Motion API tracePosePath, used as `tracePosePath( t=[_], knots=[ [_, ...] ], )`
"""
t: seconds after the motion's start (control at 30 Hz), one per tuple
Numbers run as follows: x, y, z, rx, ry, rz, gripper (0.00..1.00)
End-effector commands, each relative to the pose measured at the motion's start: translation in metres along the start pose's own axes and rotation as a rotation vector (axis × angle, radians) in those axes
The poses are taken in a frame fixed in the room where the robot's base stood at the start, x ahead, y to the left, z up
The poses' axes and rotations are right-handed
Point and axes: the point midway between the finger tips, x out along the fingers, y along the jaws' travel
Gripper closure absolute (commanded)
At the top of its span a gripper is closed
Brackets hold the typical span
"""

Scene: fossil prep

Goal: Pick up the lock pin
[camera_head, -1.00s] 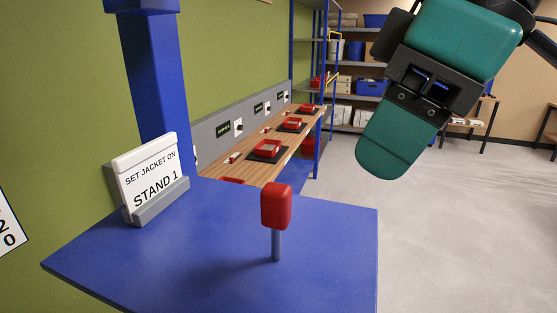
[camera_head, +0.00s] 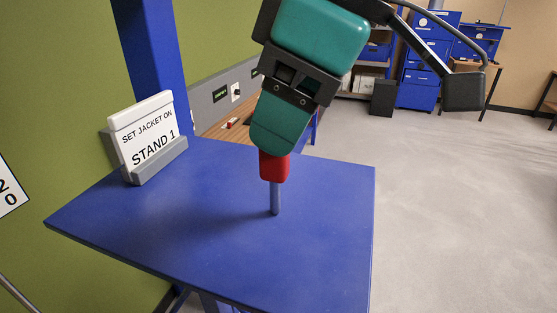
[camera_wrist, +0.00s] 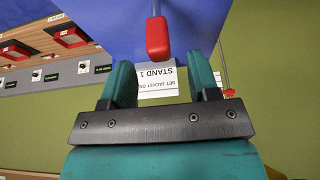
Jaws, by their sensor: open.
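The lock pin (camera_head: 274,168) has a red block head on a thin grey shaft and stands upright on the blue table (camera_head: 200,220). My gripper (camera_head: 272,148) is green with a dark bracket, and in the head view it overlaps the top of the red head. In the wrist view my gripper (camera_wrist: 161,66) is open and empty, with its two fingers wide apart. The red head of the lock pin (camera_wrist: 158,40) shows there just beyond the fingertips, roughly centred between them. I see no contact.
A white sign reading "SET JACKET ON STAND 1" (camera_head: 148,133) stands in a grey holder at the table's left, beside a blue post (camera_head: 150,60). A wooden bench (camera_head: 222,128) lies behind. The table around the pin is clear. Open floor (camera_head: 460,200) is at right.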

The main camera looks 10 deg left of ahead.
Motion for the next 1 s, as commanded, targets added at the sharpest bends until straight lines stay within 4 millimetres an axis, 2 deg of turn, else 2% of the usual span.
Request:
tracePosePath(
  t=[0.4, 0.63, 0.67, 0.8, 0.9, 1.0],
  knots=[
    [0.050, 0.000, 0.000, 0.000, -0.004, -0.002, 0.45],
    [0.053, 0.001, 0.000, 0.000, -0.001, 0.000, 0.45],
    [0.053, 0.001, 0.000, 0.000, -0.001, 0.000, 0.47],
    [0.053, 0.001, 0.000, 0.000, -0.001, -0.001, 0.79],
    [0.053, 0.001, 0.000, 0.001, -0.001, -0.001, 0.98],
    [0.052, 0.001, 0.000, 0.000, -0.001, 0.000, 0.98]
  ],
)
